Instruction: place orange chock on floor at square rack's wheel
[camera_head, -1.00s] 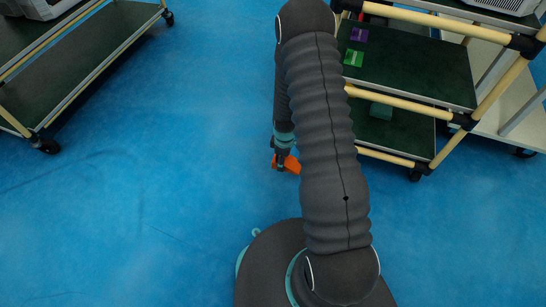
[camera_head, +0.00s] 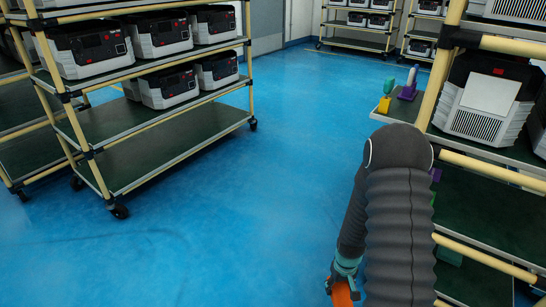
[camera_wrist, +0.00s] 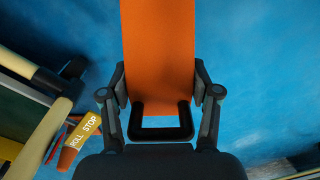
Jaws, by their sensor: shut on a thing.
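My gripper (camera_wrist: 160,88) is shut on an orange chock (camera_wrist: 158,40) with a black handle, which it holds between its fingers in the wrist view. In the head view the orange chock (camera_head: 343,294) shows at the bottom edge, below my gripper (camera_head: 345,272), partly cut off. Wheels of the left rack show in the head view, with a front wheel (camera_head: 120,211) on bare floor. I cannot tell which rack is the square one. In the wrist view a yellow ROLL STOP label on an orange piece (camera_wrist: 70,155) lies beside a rack corner.
A left rack (camera_head: 160,155) carries several grey-black boxes. A right rack (camera_head: 485,158) stands close to my arm, with green and purple items on it. More racks (camera_head: 360,38) stand at the back. The blue floor between the racks is clear.

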